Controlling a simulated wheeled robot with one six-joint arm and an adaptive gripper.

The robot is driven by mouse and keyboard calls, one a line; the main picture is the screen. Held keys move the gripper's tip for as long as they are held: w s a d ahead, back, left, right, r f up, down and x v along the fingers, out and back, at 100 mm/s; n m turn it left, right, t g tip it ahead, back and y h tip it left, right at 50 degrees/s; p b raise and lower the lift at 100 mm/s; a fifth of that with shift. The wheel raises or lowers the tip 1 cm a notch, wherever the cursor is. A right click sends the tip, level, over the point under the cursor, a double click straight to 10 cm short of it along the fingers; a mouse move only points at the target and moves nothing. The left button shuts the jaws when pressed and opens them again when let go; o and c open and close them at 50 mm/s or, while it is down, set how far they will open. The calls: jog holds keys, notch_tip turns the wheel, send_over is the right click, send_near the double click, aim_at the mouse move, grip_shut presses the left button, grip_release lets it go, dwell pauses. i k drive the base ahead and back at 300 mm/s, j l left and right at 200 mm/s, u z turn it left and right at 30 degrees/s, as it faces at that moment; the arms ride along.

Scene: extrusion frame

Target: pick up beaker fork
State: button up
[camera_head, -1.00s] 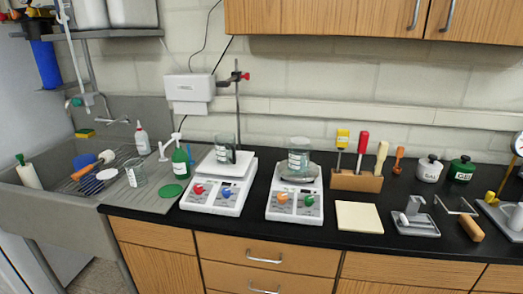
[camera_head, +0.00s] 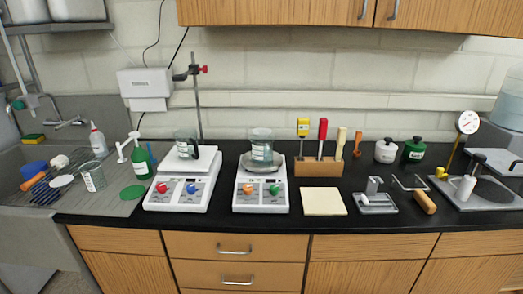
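A tool with a wooden handle (camera_head: 425,203) and a thin bent metal fork lies on the black counter right of center. It looks like the beaker fork, though its prongs are small and hard to make out. A grey metal stand (camera_head: 377,205) is just left of it, apart from the handle. One glass beaker (camera_head: 262,150) sits on the right hot plate (camera_head: 261,207), another (camera_head: 186,146) on the left hot plate (camera_head: 178,205). My gripper is not in this view.
A wooden block (camera_head: 318,168) holds upright tools behind a cream pad (camera_head: 324,202). White (camera_head: 386,152) and green (camera_head: 414,151) jars stand behind the fork. A balance-like device with a round dial (camera_head: 467,122) is at the right. The sink (camera_head: 22,165) is at the left.

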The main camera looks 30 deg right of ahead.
aim_at(424, 202)
jog(key=z, duration=1.45)
jog(key=j+z, duration=0.35)
jog(key=j, duration=0.35)
